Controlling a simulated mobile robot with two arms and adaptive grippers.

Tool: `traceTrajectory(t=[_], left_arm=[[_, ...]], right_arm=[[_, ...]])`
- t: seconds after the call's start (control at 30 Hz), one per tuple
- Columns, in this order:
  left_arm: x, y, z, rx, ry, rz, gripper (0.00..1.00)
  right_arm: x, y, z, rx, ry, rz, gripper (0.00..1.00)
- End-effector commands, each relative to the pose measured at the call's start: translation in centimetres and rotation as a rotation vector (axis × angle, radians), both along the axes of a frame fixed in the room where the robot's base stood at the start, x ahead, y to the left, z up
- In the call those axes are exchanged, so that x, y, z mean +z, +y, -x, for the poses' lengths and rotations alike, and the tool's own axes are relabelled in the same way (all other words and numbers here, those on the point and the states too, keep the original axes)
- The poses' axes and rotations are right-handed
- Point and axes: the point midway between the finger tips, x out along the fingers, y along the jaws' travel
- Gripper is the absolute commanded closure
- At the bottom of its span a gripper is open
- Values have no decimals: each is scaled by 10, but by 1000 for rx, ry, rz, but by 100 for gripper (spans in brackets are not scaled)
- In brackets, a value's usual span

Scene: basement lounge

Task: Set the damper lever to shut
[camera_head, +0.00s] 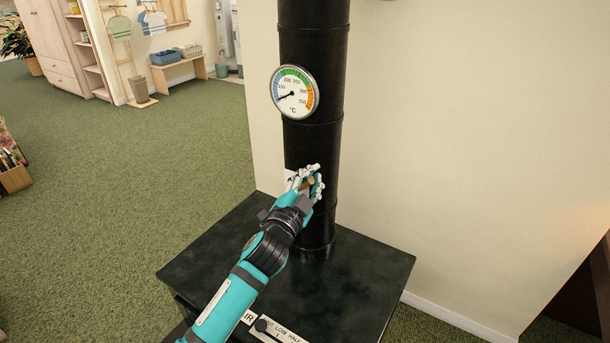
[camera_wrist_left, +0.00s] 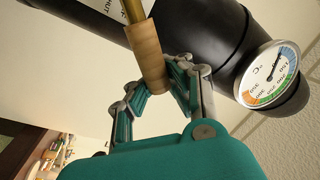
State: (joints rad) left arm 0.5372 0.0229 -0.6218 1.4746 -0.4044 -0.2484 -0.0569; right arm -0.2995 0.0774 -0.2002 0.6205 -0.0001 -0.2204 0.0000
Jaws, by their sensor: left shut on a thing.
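The damper lever has a brass rod (camera_wrist_left: 134,10) and a wooden handle (camera_wrist_left: 149,52), on the black stovepipe (camera_head: 314,140). My left gripper (camera_head: 308,184) reaches the pipe just above the stove top and is shut on the wooden handle. In the left wrist view the gripper's fingers (camera_wrist_left: 160,88) close around the handle's lower end. A pale label plate (camera_head: 289,180) on the pipe is mostly hidden behind the gripper; in the left wrist view only part of its lettering shows. The lever's exact setting cannot be read. My right gripper is out of view.
A round dial thermometer (camera_head: 295,92) sits on the pipe above the gripper. The black stove top (camera_head: 360,275) lies below. A second labelled plate (camera_head: 280,330) with a dark knob is at the stove's front. A cream wall (camera_head: 480,130) stands behind the pipe.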

Motion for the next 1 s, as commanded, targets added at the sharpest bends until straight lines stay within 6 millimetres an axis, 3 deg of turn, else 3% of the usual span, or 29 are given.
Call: traceTrajectory(t=[0.03,0.4,1.0], left_arm=[[-17,-1,3,1,-10,-38,100],[-45,-15,13,-1,-215,-322,100],[-78,-22,18,-5,-439,-627,100]], right_arm=[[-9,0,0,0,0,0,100],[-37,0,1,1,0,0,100],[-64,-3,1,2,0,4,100]])
